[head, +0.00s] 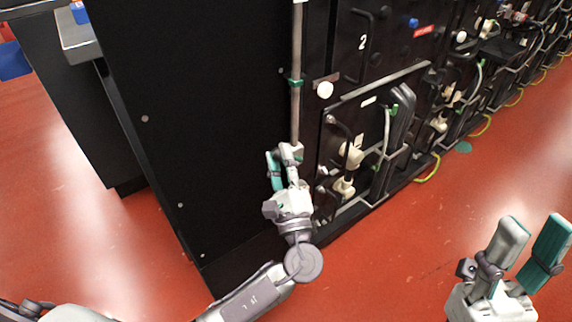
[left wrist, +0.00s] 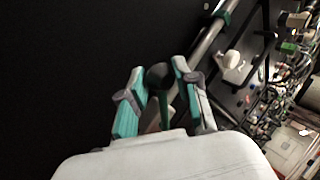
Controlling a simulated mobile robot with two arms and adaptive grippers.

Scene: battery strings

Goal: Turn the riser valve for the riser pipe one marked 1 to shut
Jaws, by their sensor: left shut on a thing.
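A grey riser pipe (head: 296,55) runs upright beside the black cabinet panel, with a green clamp (head: 294,82) partway up. It also crosses the left wrist view diagonally (left wrist: 208,42). My left gripper (head: 284,154) is at the lower end of the pipe. In the left wrist view its two teal-and-grey fingers (left wrist: 156,78) are shut on the riser valve's handle (left wrist: 159,75), which shows a dark rounded end and a green part. The rest of the valve is hidden behind the fingers. No mark 1 is legible. My right gripper (head: 534,232) is open and empty.
Black cabinets with cables and connectors line the right side; one carries a white 2 (head: 363,42). A round white fitting (head: 325,90) sits just right of the pipe. A plain black panel (head: 205,120) stands left. The red floor (head: 400,260) is clear between my arms.

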